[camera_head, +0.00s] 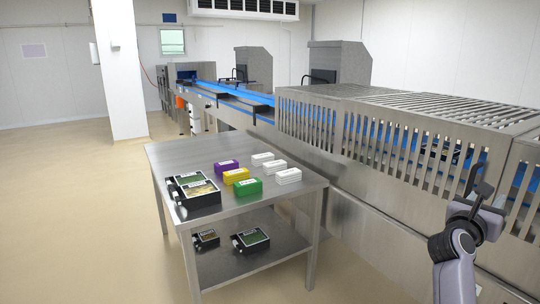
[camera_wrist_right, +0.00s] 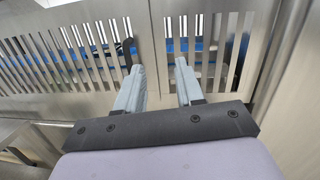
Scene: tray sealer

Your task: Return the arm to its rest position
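My right gripper (camera_head: 484,190) is at the right of the head view, in front of the slatted metal guard of the sealing line. In the right wrist view its two fingers (camera_wrist_right: 159,85) stand apart with nothing between them. The slatted guard (camera_wrist_right: 100,50) fills the view ahead of the fingers, with blue parts behind the slats. My right arm (camera_head: 455,270) rises from the bottom right of the head view. My left gripper is not in view.
A steel table (camera_head: 220,219) stands left of the arm. It bears purple (camera_head: 226,167), yellow (camera_head: 236,176), green (camera_head: 248,187) and white packs (camera_head: 288,176), and black trays (camera_head: 198,190). More trays lie on its lower shelf (camera_head: 270,252). The slatted guard (camera_head: 400,150) is close to my right gripper. The floor at left (camera_head: 80,220) is clear.

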